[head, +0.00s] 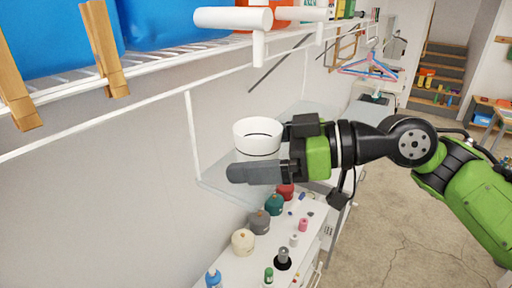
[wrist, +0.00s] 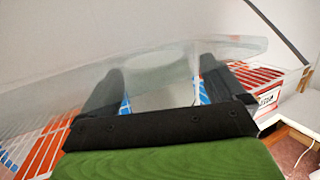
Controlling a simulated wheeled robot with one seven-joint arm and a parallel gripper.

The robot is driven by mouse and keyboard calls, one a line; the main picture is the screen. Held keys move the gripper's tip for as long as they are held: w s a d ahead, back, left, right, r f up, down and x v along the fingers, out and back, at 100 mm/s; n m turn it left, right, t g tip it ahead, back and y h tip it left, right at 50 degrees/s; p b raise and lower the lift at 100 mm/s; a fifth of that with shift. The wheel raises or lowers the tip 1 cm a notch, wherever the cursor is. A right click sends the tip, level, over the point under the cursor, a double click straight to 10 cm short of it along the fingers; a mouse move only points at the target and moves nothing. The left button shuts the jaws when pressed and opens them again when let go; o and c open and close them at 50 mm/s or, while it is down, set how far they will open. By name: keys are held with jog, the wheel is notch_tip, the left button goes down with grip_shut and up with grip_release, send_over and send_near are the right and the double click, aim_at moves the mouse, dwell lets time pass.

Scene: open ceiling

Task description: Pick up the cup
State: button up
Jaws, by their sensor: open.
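Contact cannot be told.
Below, a white cabinet top (head: 230,268) carries several spools and small bottles. Above, a wire shelf (head: 160,62) holds blue bins (head: 170,28), with wooden clips and a white rod (head: 233,18) jutting from it. Open floor (head: 400,225) lies at the right.

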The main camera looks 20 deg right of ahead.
jog(key=shift+s+d, duration=0.1)
jog(key=shift+d, duration=0.1)
jog(key=shift+c, duration=1.4)
jog(key=c, duration=0.8)
jog(key=shift+o, duration=0.2)
jog(key=shift+r, duration=0.1)
